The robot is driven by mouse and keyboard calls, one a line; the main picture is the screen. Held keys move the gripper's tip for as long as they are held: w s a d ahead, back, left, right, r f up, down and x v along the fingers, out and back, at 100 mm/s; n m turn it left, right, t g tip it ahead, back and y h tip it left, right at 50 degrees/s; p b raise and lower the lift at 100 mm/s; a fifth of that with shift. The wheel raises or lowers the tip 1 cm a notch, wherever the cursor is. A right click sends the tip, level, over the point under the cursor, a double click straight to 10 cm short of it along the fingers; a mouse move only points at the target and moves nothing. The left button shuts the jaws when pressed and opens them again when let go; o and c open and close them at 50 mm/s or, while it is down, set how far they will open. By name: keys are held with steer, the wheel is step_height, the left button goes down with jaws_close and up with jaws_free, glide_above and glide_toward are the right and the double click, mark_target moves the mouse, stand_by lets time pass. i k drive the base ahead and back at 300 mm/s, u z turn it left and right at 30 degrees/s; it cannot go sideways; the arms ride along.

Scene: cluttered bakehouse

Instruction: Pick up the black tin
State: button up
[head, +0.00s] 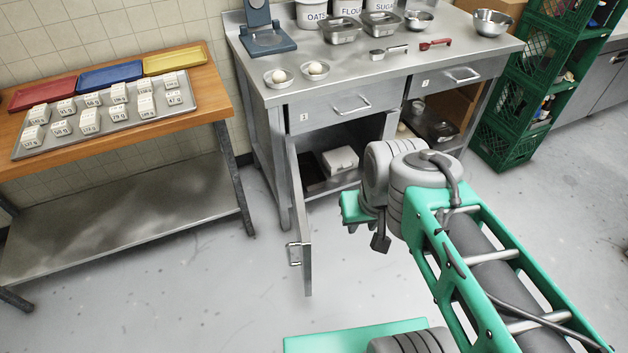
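A dark, shiny, shallow tin (437,131) lies in the open lower right compartment of the metal work table. My arm partly hides that compartment, and I cannot tell for sure that this is the black tin. My gripper (367,225) is in front of the table, apart from the tin, to its left in the picture and nearer to me. Its wrist hides much of it, so whether it is open or shut does not show. Another dark flat surface (312,182) shows beside a white box (341,160) in the left compartment.
The left cabinet door (301,225) stands open towards me, just left of my gripper. The metal table (350,75) carries bowls, pans and jars. A wooden bench (200,97) stands left, green crates (500,145) right. The floor at front left is clear.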

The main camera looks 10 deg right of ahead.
mark_target(313, 178)
steer(key=z, duration=1.15)
steer(key=i, duration=3.05)
steer(key=u, duration=5.45)
